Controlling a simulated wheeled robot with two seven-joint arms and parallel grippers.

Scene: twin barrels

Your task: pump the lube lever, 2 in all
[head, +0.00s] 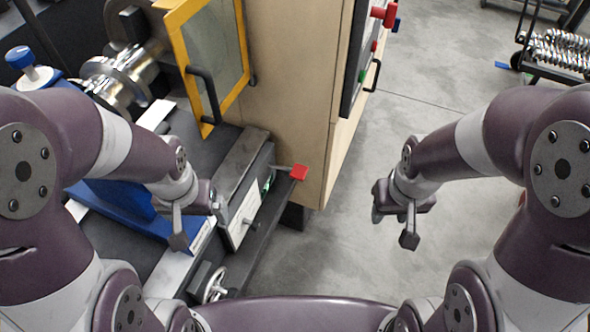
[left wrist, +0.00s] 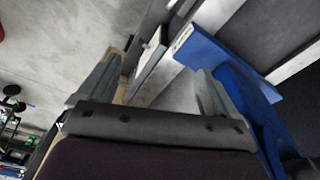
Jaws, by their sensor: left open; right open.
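The lube lever (head: 299,173) is a short grey arm with a red end, sticking out to the right from the side of the machine bed in the head view. My left gripper (head: 192,222) is to the left of the lever and nearer to me, over the machine's front edge, apart from the lever. In the left wrist view its two fingers (left wrist: 152,90) are spread with nothing between them. My right gripper (head: 393,220) is open and empty over bare floor, to the right of the lever. I cannot make out the lever in the left wrist view.
A white box (head: 242,215) is on the machine side near my left gripper. A handwheel (head: 215,284) is below it. A blue vise-like block (head: 120,205) lies left.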

